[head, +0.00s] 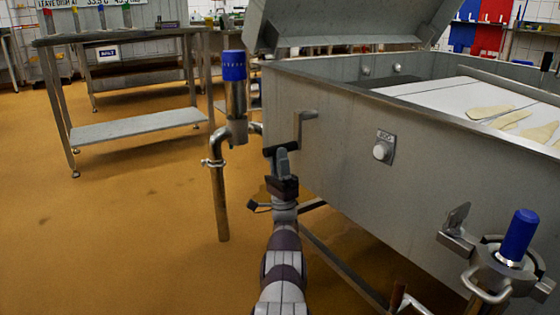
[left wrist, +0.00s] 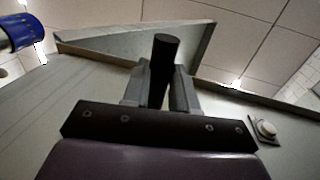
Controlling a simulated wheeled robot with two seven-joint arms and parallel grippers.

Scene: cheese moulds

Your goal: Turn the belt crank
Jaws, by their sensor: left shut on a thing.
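The belt crank (head: 302,128) sits on the side wall of the grey metal vat, near its left corner. It has a grey metal arm and a dark handle. My left gripper (head: 282,158) is at that handle, with its fingers shut on it. In the left wrist view, the dark round handle (left wrist: 166,48) stands up between the two fingers of the left gripper (left wrist: 165,85). Part of the handle is hidden by the fingers. My right gripper is not in view.
The vat (head: 340,150) fills the right side, with a pale belt (head: 450,98) inside bearing several flat yellowish pieces. A blue-topped pipe (head: 234,66) stands just left of the crank. A white knob (head: 380,152) is on the vat wall. Open floor (head: 130,220) lies left.

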